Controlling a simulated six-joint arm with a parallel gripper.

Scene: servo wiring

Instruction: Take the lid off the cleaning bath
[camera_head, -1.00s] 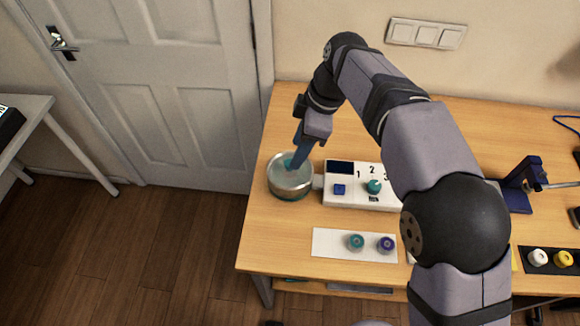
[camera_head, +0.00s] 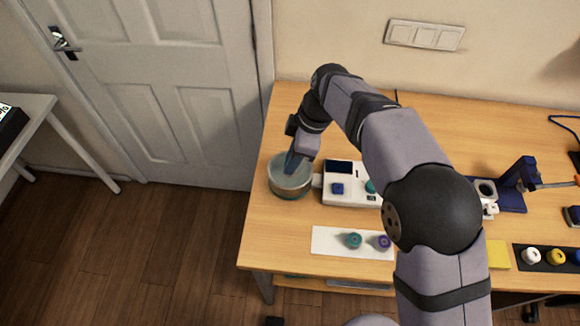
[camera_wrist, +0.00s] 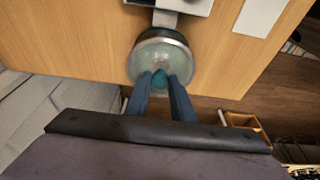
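The cleaning bath (camera_head: 290,190) is a round, metal-rimmed vessel at the left end of the table. Its pale translucent lid (camera_wrist: 150,57) is on it in the wrist view. A small teal knob (camera_wrist: 160,77) stands on the lid. My gripper (camera_head: 290,170) reaches down onto the lid from above. In the wrist view its two blue fingers (camera_wrist: 160,80) are apart, one on each side of the knob. I cannot tell whether they press on it. In the head view the fingers hide the knob.
A white control box (camera_head: 352,195) with a blue button stands right beside the bath. A white mat (camera_head: 330,241) with two round parts lies in front. A blue stand (camera_head: 515,190) is farther right. Bare table lies behind the bath; the table's left edge is close.

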